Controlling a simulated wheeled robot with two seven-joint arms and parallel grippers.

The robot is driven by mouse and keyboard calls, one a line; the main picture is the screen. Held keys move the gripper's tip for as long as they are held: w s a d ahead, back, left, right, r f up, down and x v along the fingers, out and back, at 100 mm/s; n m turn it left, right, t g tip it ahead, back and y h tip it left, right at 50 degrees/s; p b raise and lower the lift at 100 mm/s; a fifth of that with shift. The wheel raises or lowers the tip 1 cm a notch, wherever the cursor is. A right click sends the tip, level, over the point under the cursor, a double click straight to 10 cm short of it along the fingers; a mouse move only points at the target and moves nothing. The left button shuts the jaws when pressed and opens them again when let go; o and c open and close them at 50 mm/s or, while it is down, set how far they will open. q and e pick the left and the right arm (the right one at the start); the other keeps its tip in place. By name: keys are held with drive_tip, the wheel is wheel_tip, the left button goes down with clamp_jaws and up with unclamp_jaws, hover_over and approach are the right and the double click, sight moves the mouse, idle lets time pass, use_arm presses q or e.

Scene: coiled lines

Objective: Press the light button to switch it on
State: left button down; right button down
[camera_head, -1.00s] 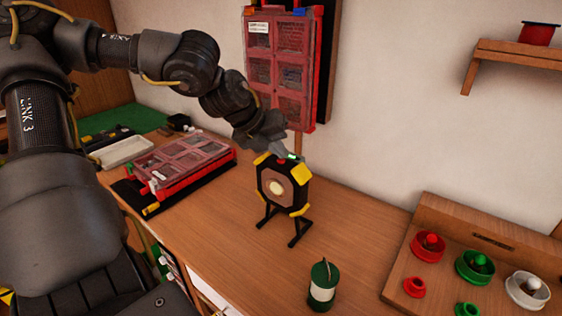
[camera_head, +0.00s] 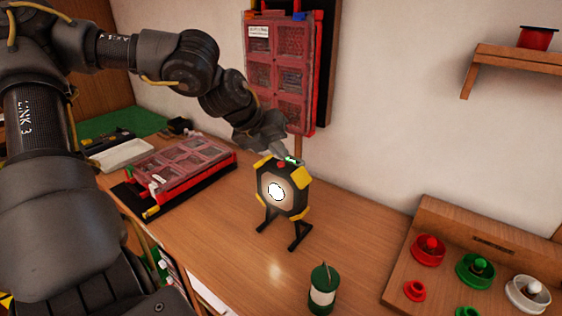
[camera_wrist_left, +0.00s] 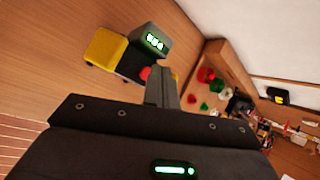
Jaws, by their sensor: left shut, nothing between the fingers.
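The work light (camera_head: 282,190) stands upright on its black legs on the wooden table, a black body with yellow corners. Its round face glows bright white. The red button (camera_head: 282,164) is on its top edge. My left gripper (camera_head: 288,158) is shut and empty, with its fingertips at the top of the light, right by the button. In the left wrist view the shut fingers (camera_wrist_left: 162,88) reach to the red button (camera_wrist_left: 146,73), partly hiding it; I cannot tell whether they touch. The light's yellow corner (camera_wrist_left: 105,47) shows there too. My right gripper is not in view.
A green spool (camera_head: 322,288) stands in front of the light. A wooden rack (camera_head: 400,270) with red, green and white spools is at right. A red clear-lidded case (camera_head: 180,160) lies left; another (camera_head: 280,65) hangs on the wall. The table right of the light is clear.

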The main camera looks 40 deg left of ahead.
sight(279, 164)
use_arm(q)
drive_tip(key=shift+r, duration=0.15)
drive_tip(key=shift+r+p, duration=1.6)
drive_tip(key=shift+r, duration=1.25)
